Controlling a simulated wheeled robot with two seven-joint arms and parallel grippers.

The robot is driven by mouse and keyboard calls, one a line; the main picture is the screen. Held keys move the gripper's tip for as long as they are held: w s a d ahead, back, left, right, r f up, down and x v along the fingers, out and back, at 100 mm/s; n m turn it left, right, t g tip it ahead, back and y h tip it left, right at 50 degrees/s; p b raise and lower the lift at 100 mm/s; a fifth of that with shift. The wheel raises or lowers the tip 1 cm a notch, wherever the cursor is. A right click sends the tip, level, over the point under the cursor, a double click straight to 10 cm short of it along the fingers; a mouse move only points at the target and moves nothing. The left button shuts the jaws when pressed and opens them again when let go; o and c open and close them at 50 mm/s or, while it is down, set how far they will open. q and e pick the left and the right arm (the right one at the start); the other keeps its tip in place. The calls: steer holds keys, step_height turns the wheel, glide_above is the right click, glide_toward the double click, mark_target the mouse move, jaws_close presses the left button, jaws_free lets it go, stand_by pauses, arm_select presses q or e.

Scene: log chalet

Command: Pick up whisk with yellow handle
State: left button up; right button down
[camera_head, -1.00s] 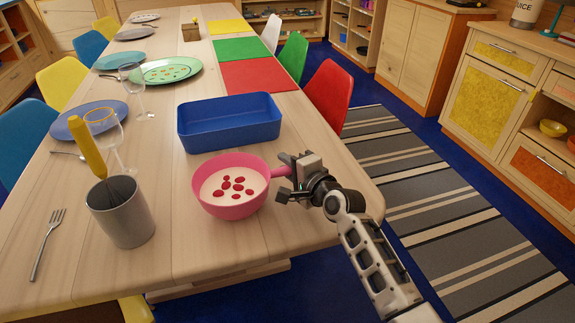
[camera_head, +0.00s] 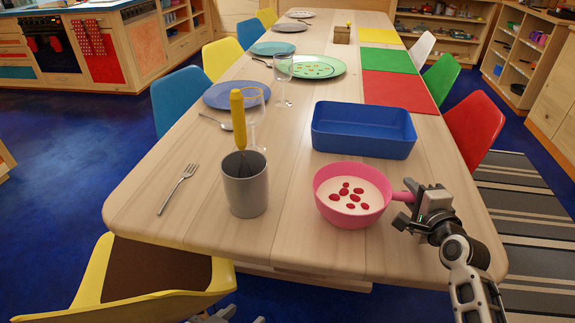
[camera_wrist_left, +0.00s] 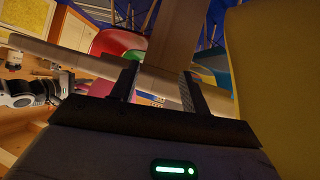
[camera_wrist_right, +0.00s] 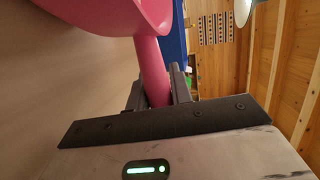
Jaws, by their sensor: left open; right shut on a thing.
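The whisk with the yellow handle (camera_head: 238,118) stands upright in a grey cup (camera_head: 246,190) at the table's near end. Its dark wires are partly hidden inside the cup. My right gripper (camera_head: 412,208) is shut on the handle of a pink pan (camera_head: 350,217), right of the cup. The right wrist view shows the pink handle (camera_wrist_right: 151,68) between its fingers (camera_wrist_right: 158,90). My left gripper (camera_head: 232,317) barely shows at the bottom edge, low beside the yellow chair and below the tabletop. In the left wrist view its fingers (camera_wrist_left: 158,90) are apart, with nothing held between them.
A yellow chair (camera_head: 92,262) stands at the near left, close to my left gripper. A fork (camera_head: 178,188) lies left of the cup. A wine glass (camera_head: 256,112) stands behind the whisk. A blue tray (camera_head: 364,143) lies behind the pan.

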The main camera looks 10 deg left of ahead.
arm_select(q)
steer(key=w+a+r+t+y, duration=0.15)
steer(key=w+r+t, duration=0.25)
steer(key=w+r, duration=0.9)
steer(key=n+t+y, duration=0.3)
glide_toward(236, 116)
steer(key=w+f, duration=0.1)
steer(key=w, duration=0.6)
steer(key=shift+w+d+r, duration=0.15)
steer(key=shift+w, duration=0.2)
steer(key=w, duration=0.3)
steer(key=w+a, duration=0.1)
steer(key=shift+w+r, duration=0.25)
steer(key=shift+w, duration=0.65)
jaws_close()
